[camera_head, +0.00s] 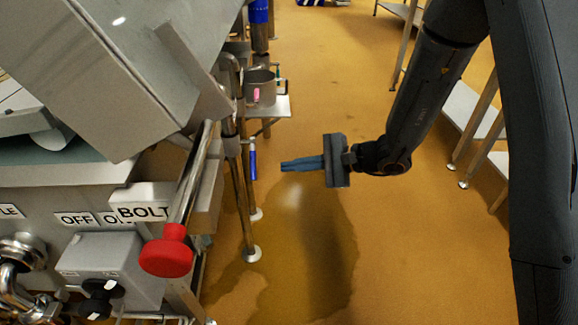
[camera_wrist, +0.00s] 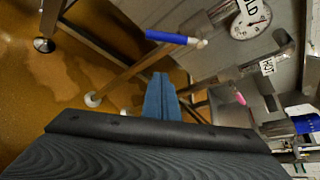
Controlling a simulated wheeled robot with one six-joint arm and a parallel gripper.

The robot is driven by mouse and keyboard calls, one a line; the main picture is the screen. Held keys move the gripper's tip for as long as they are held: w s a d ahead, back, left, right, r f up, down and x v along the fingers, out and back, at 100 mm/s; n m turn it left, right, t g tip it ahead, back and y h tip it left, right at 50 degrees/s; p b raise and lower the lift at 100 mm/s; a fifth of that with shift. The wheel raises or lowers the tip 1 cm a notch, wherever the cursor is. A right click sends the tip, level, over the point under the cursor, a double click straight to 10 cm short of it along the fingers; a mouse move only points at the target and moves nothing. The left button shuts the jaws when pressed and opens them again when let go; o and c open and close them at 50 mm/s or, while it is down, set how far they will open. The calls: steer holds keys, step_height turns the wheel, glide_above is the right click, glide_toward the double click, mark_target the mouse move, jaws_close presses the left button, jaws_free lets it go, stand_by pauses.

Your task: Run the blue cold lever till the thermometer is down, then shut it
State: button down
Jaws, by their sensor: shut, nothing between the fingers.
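The blue cold lever (camera_head: 253,160) hangs roughly upright beside a metal leg in the head view. It also shows in the wrist view (camera_wrist: 165,36), above the fingertips. The thermometer (camera_wrist: 250,20) is a round white dial at the upper right of the wrist view, under a partly cut-off label ending in "LD". Its reading is too small to tell. My gripper (camera_head: 283,165) has its blue fingers shut and empty, just right of the blue lever and apart from it; the fingers also show in the wrist view (camera_wrist: 160,82).
A pink lever (camera_head: 256,95) is by a metal pot (camera_head: 262,84) on a small shelf. A red knob (camera_head: 166,254) on a rod juts out at left. The wet tan floor (camera_head: 325,235) below my gripper is open.

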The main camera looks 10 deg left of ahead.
steer(key=s+a+b, duration=0.1)
steer(key=a+b, duration=0.1)
steer(key=a, duration=0.5)
steer(key=shift+s+b, duration=0.3)
steer(key=shift+s, duration=0.1)
steer(key=shift+d+r+p, duration=0.1)
steer(key=shift+r+p, duration=0.1)
steer(key=shift+p, duration=0.25)
